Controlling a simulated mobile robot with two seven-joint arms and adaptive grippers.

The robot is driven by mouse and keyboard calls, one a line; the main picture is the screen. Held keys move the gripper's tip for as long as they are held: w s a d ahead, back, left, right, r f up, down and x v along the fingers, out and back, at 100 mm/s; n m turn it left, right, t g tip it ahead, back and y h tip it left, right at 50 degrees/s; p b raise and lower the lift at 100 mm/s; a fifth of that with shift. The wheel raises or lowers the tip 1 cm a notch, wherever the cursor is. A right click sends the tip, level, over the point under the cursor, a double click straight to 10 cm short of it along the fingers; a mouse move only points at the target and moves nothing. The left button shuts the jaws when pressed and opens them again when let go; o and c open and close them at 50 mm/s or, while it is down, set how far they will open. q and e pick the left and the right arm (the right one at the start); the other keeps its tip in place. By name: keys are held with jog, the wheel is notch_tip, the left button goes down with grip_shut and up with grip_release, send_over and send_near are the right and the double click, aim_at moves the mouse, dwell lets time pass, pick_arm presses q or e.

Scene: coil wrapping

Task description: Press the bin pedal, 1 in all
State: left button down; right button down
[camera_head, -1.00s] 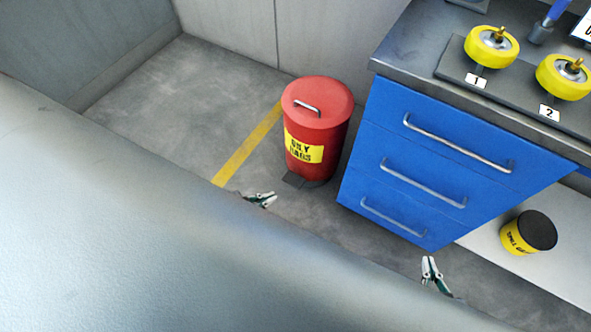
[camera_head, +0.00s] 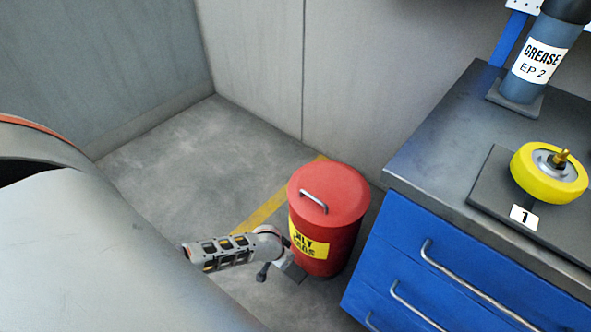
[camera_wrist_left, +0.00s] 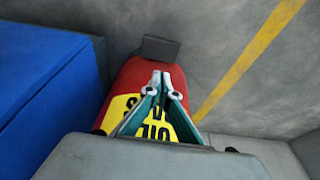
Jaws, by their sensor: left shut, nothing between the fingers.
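The red bin (camera_head: 330,225) stands on the floor with its lid (camera_head: 330,188) down and a yellow label on its front. Its dark grey pedal (camera_head: 294,271) sticks out low at the front, partly beside my left arm. In the left wrist view the pedal (camera_wrist_left: 160,49) is a dark plate beyond the red bin body (camera_wrist_left: 126,83). My left gripper (camera_wrist_left: 161,78) is shut and empty, its tips in front of the bin in that view. The tips look apart from the pedal, but I cannot tell the distance. My right gripper is not in view.
A blue drawer cabinet (camera_head: 450,265) stands right of the bin, with a grease container (camera_head: 540,60) and a yellow wheel (camera_head: 550,175) on top. A yellow floor line (camera_head: 262,212) runs behind my left arm. Open floor (camera_head: 190,150) lies left of the bin.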

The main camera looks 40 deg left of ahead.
aim_at(294, 271)
pick_arm(q)
jog(key=shift+s, duration=0.1)
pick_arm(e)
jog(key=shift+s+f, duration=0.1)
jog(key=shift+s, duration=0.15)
